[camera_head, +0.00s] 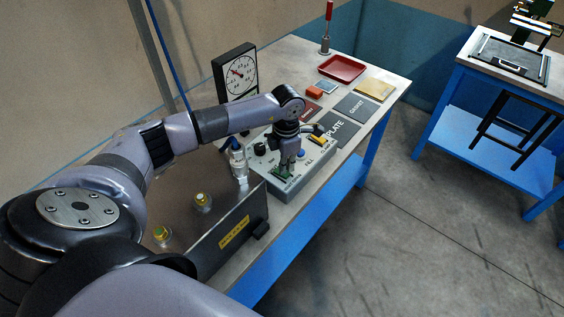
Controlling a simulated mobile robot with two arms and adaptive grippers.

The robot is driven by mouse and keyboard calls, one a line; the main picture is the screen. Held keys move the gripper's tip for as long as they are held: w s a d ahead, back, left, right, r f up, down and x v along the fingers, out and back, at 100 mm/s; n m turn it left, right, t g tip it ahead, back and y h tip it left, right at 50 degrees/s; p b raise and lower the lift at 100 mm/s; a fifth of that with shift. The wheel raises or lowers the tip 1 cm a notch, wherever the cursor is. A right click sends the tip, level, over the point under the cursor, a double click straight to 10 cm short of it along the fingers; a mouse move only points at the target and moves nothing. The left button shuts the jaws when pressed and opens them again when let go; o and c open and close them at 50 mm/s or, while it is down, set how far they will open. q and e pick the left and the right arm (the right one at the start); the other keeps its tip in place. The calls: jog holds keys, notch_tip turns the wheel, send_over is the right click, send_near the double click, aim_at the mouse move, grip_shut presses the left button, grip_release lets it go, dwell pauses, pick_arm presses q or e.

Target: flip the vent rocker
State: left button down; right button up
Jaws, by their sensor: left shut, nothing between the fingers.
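The grey control box (297,183) sits on the bench near its front edge. On its top I see a black knob (260,149), a blue button (301,153) and a small green part (277,172), which may be the vent rocker; its label is too small to read. My left gripper (285,170) points down over the front of the box, shut and empty, with its tips at or just above the green part. I cannot tell whether they touch. The fingers hide part of the panel. My right gripper is not in view.
A dial gauge (239,74) stands behind the box. A dark metal case (215,240) with yellow-green fittings and a clear bottle (238,160) are to the left.

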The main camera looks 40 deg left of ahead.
pick_arm(q)
jog(key=shift+s+f+b, duration=0.1)
jog(key=shift+f+b, duration=0.9)
jog(key=shift+f, duration=0.25)
dwell(0.3)
jog(key=shift+r+p, duration=0.75)
jog(key=shift+r, duration=0.4)
jog(key=shift+r+p, duration=1.35)
jog(key=shift+r, duration=1.1)
jog(key=shift+f, duration=0.15)
